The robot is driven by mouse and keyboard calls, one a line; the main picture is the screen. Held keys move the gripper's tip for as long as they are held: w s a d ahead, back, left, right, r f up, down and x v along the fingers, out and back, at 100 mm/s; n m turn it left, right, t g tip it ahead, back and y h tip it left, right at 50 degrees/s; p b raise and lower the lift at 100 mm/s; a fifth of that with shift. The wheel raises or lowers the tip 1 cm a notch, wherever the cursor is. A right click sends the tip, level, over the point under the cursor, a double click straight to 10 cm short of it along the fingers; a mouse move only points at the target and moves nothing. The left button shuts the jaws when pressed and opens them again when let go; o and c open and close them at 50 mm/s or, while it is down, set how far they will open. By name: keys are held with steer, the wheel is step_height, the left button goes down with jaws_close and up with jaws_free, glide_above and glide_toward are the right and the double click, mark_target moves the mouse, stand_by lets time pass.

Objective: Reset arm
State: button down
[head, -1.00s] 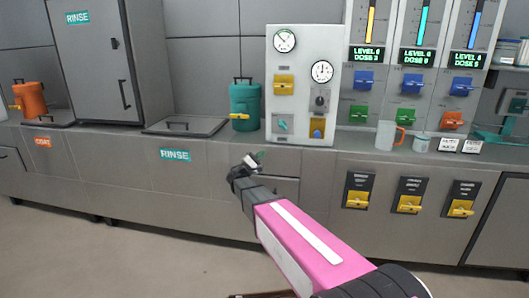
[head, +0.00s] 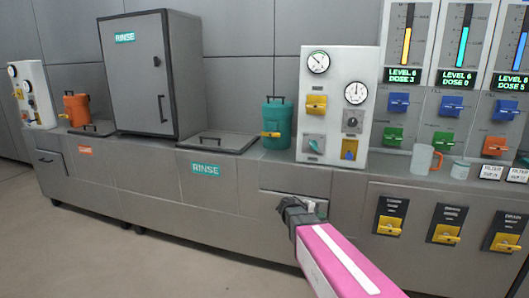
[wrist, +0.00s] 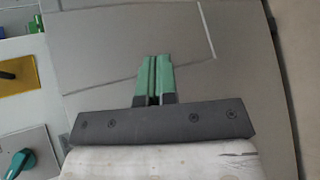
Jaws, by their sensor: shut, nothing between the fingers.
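My gripper (wrist: 154,80) is shut and empty, its two green fingers pressed together in the wrist view. In the head view my gripper (head: 312,206) is at the end of my pink arm, in front of the grey counter's front face. The fingertips are small and partly hidden behind the wrist there. The wrist view shows a grey panel with thin seams beyond the fingers.
The long grey counter (head: 140,190) spans the view. On it stand a teal canister (head: 278,125), an orange canister (head: 77,110), a grey RINSE cabinet (head: 150,80), a white gauge panel (head: 335,100) and a clear mug (head: 422,160). Open floor (head: 120,265) lies in front.

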steer(key=s+a+f+m+g+y, duration=0.2)
steer(key=s+y, duration=0.4)
steer(key=s, duration=0.3)
steer(key=s+a+f+m+g+y, duration=0.2)
steer(key=s+a+f+m+y, duration=0.2)
steer(key=s, duration=0.5)
step_height(320, 180, down, 2)
steer(key=y, duration=0.2)
steer(key=shift+s+m+y, duration=0.2)
steer(key=shift+m+y, duration=0.1)
steer(key=shift+y, duration=0.1)
steer(key=shift+f, duration=0.1)
